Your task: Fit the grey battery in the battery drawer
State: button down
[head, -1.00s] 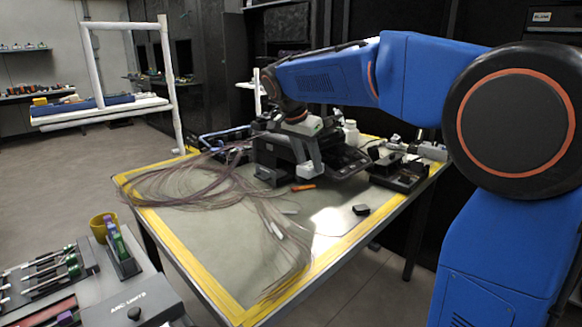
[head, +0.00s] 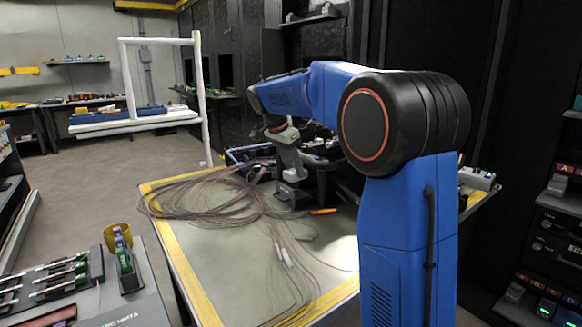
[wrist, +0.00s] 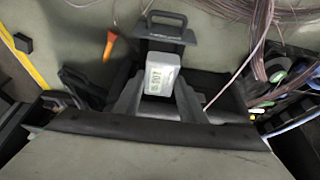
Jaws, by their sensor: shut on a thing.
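My gripper (wrist: 157,104) points down over the work table, in front of the dark splicer, and its two grey fingers are shut on the grey battery (wrist: 162,74). The battery is a pale block with a printed face; it also shows at the fingertips in the head view (head: 292,174). The black battery drawer (wrist: 168,30), with a loop handle at its outer end, reaches out beside the battery in the wrist view. The battery overlaps the drawer in the picture; I cannot tell whether it touches it or sits inside. The drawer's inner part is hidden by the battery and fingers.
Loose fibre coils (head: 215,195) cover the left of the yellow-edged table (head: 190,275). An orange-handled tool (head: 322,211) lies near the drawer. A small black block (wrist: 23,43) lies near the table edge. A tool bench with a yellow cup (head: 118,238) stands at the front left.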

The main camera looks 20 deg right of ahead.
jog(key=shift+f, duration=3.2)
jog(key=shift+f, duration=0.15)
jog(key=c, duration=1)
grip_release()
jog(key=shift+c, duration=0.2)
jog(key=shift+s, duration=0.1)
jog(key=v, duration=1.7)
